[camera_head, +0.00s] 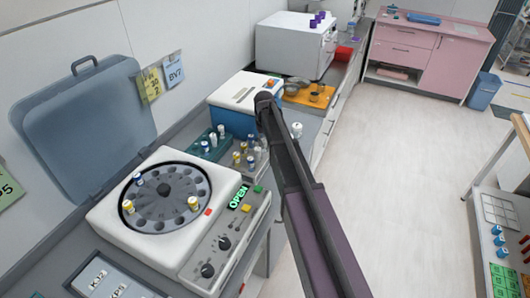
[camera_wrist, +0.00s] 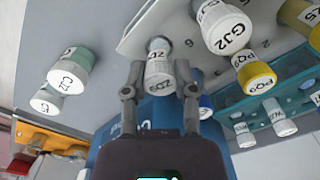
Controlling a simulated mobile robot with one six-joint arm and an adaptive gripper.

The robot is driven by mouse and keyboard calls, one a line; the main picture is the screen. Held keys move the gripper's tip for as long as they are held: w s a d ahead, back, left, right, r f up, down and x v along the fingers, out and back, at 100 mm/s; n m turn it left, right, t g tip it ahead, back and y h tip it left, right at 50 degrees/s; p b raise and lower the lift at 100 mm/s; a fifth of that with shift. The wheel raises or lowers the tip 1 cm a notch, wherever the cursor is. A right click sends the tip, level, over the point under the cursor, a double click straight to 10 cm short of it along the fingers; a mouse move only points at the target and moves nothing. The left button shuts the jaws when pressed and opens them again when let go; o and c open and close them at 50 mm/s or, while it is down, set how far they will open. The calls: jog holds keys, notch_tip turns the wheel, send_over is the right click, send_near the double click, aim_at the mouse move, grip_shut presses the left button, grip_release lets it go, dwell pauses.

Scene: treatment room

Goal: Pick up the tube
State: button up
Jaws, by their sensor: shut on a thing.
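In the wrist view my gripper (camera_wrist: 159,80) has its two fingers on either side of a tube (camera_wrist: 159,62) with a pale grey-white cap and is shut on it. The letters on the cap are hard to read. The tube is beside a pale rack plate with numbered holes (camera_wrist: 205,60). In the head view my dark arm reaches over the counter, and my fingers and the held tube cannot be made out.
A white centrifuge (camera_head: 115,216) with its lid up and a few tubes in its rotor stands at left. A blue-and-white box (camera_head: 229,117), a teal tube rack (camera_head: 200,159) and an orange tray (camera_head: 300,98) are near my arm. The floor (camera_head: 410,170) at right is clear.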

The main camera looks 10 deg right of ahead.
jog(key=shift+r, duration=0.1)
dwell(0.3)
notch_tip(320, 180, up, 10)
jog(key=p, duration=1)
jog(key=shift+f, duration=0.25)
dwell(0.5)
